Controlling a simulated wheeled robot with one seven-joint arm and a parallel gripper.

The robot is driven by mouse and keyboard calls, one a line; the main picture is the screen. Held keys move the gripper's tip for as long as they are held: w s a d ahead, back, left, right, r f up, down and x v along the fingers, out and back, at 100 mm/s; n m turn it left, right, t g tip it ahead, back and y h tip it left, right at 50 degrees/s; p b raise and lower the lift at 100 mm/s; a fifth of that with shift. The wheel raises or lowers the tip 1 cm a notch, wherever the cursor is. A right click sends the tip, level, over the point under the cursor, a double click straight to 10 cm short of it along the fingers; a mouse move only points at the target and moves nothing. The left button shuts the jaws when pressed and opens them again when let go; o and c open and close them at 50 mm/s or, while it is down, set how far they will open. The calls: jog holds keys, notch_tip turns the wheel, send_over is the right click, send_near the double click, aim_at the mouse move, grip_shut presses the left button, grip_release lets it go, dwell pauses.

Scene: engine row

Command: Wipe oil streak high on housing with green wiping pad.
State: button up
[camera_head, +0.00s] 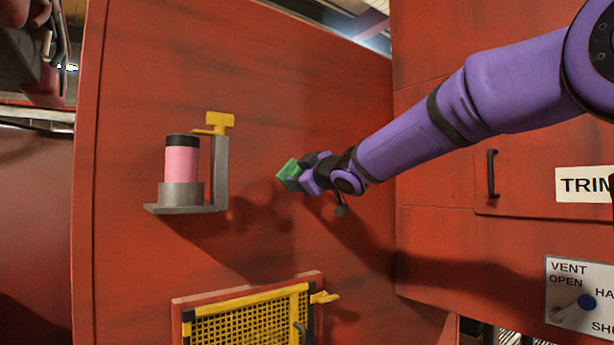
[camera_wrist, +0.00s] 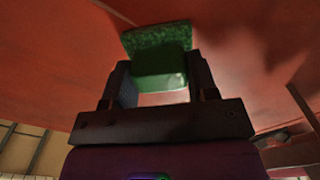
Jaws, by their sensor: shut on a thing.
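The green wiping pad (camera_head: 288,172) is held at the tip of my gripper (camera_head: 297,174), in front of the red housing (camera_head: 290,75). In the wrist view the pad (camera_wrist: 158,45) sits between the two dark fingers of my gripper (camera_wrist: 160,80), which is shut on it. The pad's rough face points away from my gripper, close to the red surface; I cannot tell whether it touches. I cannot pick out a distinct oil streak; the housing shows only faint dark streaks and the arm's shadow.
Left of my gripper, a grey bracket (camera_head: 221,175) with a yellow lever (camera_head: 220,123) holds a pink canister (camera_head: 182,162). Below is a yellow mesh guard (camera_head: 250,318) with a latch. At right are a door handle (camera_head: 491,174) and a vent switch panel (camera_head: 565,290).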

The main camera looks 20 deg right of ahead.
jog(key=shift+a, duration=0.2)
jog(key=shift+s+f, duration=0.1)
jog(key=shift+s, duration=0.15)
jog(key=shift+v, duration=2.75)
jog(key=shift+d, duration=0.15)
jog(key=v, duration=0.2)
jog(key=shift+s+d, duration=0.15)
jog(key=shift+s, duration=0.25)
